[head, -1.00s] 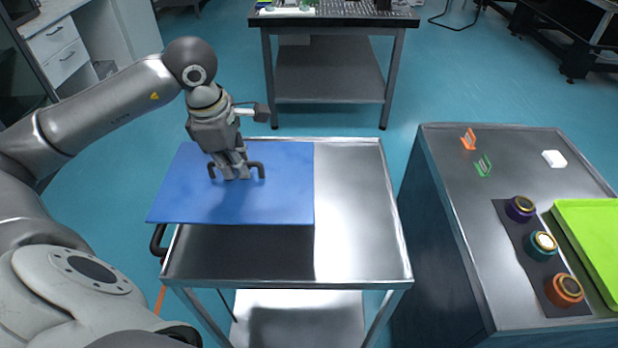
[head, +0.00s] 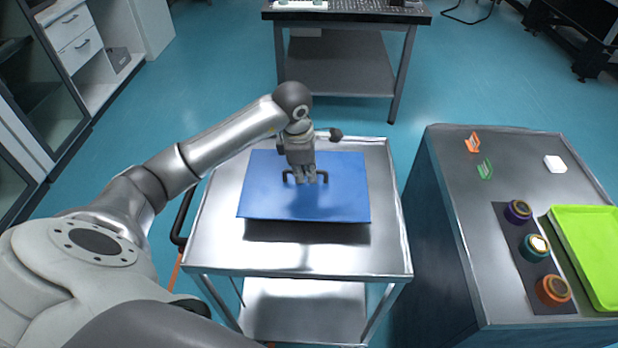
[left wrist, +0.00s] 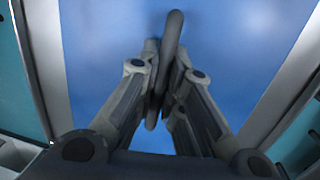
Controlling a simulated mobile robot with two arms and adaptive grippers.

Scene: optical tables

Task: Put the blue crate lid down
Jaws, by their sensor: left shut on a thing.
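The blue crate lid (head: 272,203) is a flat blue panel with a dark handle on top. It is over the metal cart (head: 222,250), inside the cart's outline in the head view. A dark shadow lies along its front edge, so it seems to be a little above the cart top. My left gripper (head: 305,180) points down and is shut on the lid's handle. The left wrist view shows the fingers (left wrist: 164,90) closed around the dark handle (left wrist: 172,35), with the blue lid (left wrist: 235,45) filling the background. My right gripper is not in view.
A steel table (head: 455,200) stands at the right with a lime green tray (head: 590,240), several coloured round pieces on a dark mat (head: 505,235), and small orange and green holders. A workbench (head: 340,15) is at the back. Bare cart top surrounds the lid.

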